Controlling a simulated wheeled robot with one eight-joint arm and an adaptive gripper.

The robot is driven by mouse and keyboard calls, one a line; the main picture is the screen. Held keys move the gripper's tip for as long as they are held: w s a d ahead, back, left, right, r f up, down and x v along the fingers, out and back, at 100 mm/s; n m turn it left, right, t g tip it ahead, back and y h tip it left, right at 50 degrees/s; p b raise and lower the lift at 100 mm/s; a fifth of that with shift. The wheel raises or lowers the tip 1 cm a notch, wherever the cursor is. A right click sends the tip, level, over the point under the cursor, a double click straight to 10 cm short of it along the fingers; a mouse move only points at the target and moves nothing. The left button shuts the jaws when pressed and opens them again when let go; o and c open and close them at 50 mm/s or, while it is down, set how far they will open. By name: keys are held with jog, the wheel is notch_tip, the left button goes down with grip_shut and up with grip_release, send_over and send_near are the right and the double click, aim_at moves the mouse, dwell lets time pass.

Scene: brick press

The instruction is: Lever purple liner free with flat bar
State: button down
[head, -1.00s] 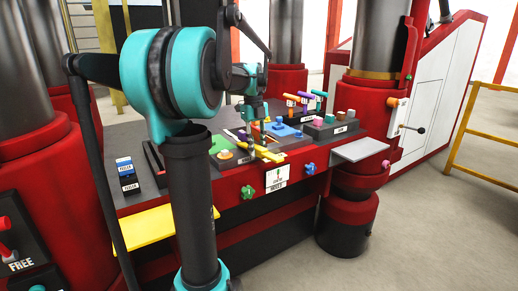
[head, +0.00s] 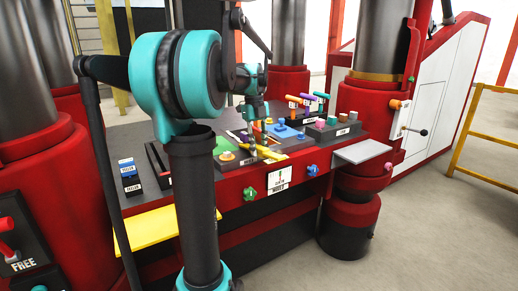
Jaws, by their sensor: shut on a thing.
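My gripper (head: 259,140) is low over the black-topped press bench, partly hidden by its own links and small in the head view. It is shut on a thin bar, which I take to be the flat bar; its lower end is lost among the parts on the bench. A dark tray with a purple piece, which may be the purple liner (head: 237,136), lies just left of the gripper. I cannot tell whether the bar touches it. A yellow piece (head: 272,156) lies at the bench's front edge, just in front of the gripper.
Right of the gripper are a blue block plate (head: 284,132), a rack of coloured-handled tools (head: 308,101) and a dark tray of coloured blocks (head: 334,128). A green plate (head: 222,145) lies left. Thick red-based columns flank the bench. A grey shelf (head: 366,152) juts out at right.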

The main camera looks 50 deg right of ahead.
aim_at(267, 152)
jog(key=shift+w+d+r+g, duration=0.1)
jog(key=shift+w+r+g, duration=0.15)
jog(key=shift+r+g, duration=0.25)
jog(key=shift+w+r+g, duration=0.2)
jog(key=shift+r+g, duration=0.1)
jog(key=shift+r, duration=0.25)
dwell(2.0)
jog(key=shift+s+f+t, duration=0.4)
jog(key=shift+f+t, duration=0.3)
jog(key=shift+f, duration=0.15)
dwell(1.6)
jog(key=shift+s, duration=0.1)
jog(key=shift+s+a, duration=0.25)
jog(key=shift+s, duration=0.6)
jog(key=shift+s+a, duration=0.2)
jog(key=shift+s, duration=0.65)
jog(key=shift+s+a, duration=0.25)
jog(key=shift+s, duration=0.6)
jog(key=shift+s+a+v, duration=0.1)
jog(key=shift+s+v, duration=0.15)
jog(key=shift+v, duration=1.05)
jog(key=shift+s+a+v, duration=0.1)
jog(key=shift+s+v, duration=0.2)
jog(key=shift+v, duration=1)
jog(key=shift+s+v, duration=0.25)
jog(key=shift+v, duration=1.05)
